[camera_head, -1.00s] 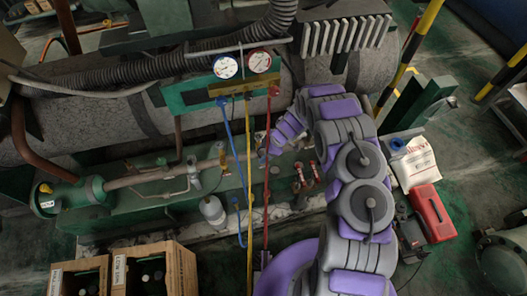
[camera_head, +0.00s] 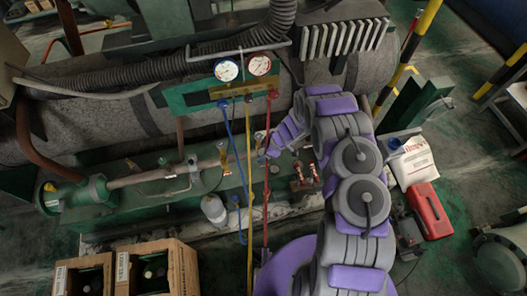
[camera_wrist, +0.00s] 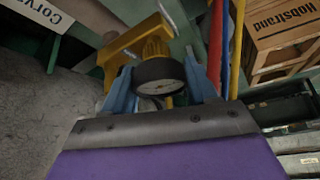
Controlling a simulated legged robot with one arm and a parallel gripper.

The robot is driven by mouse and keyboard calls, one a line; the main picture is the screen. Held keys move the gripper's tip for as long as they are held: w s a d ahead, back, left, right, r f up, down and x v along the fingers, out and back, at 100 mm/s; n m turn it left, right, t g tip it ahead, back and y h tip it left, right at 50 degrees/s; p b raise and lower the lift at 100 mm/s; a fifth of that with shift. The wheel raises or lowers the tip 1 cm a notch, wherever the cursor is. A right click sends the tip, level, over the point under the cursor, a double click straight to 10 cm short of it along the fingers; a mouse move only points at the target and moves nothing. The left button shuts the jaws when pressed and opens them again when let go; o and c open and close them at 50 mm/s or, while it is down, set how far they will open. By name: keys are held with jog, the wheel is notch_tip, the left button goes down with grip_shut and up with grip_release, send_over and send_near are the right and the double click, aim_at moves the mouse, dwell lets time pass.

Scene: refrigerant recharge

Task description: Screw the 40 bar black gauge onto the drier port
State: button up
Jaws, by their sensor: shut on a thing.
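The black gauge (camera_wrist: 160,76), with a white dial, sits between the blue fingers of my gripper (camera_wrist: 160,88) in the wrist view. My gripper is shut on it. A yellow fitting (camera_wrist: 154,46) stands directly behind the gauge, beside a yellow bracket; I cannot tell whether gauge and fitting touch. The dial's scale is too small to read. In the head view my gripper (camera_head: 263,148) is at the pipe line (camera_head: 150,176), right of a yellow piece (camera_head: 223,157) on that line. The gauge cannot be made out there, and I cannot identify the drier port for certain.
A manifold (camera_head: 240,90) with two dials and blue, yellow and red hoses hangs close behind my gripper. A white-grey bottle (camera_head: 214,208) stands below the pipe. Wooden crates (camera_head: 178,270) are at lower left. A red case (camera_head: 430,211) lies right of my arm.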

jog(key=shift+w+r+m+t+p, duration=0.15)
jog(key=shift+m+t+p, duration=0.15)
jog(key=shift+m+p, duration=0.3)
jog(key=shift+m+t+p, duration=0.4)
jog(key=shift+m, duration=0.7)
jog(key=shift+f+m+t+h+b, duration=0.2)
jog(key=shift+m+t+h+b, duration=0.2)
jog(key=shift+m+t+b, duration=0.15)
jog(key=shift+m, duration=0.25)
jog(key=shift+b, duration=0.4)
jog(key=shift+m+t+b, duration=0.25)
jog(key=shift+m+b, duration=0.25)
jog(key=shift+b, duration=0.2)
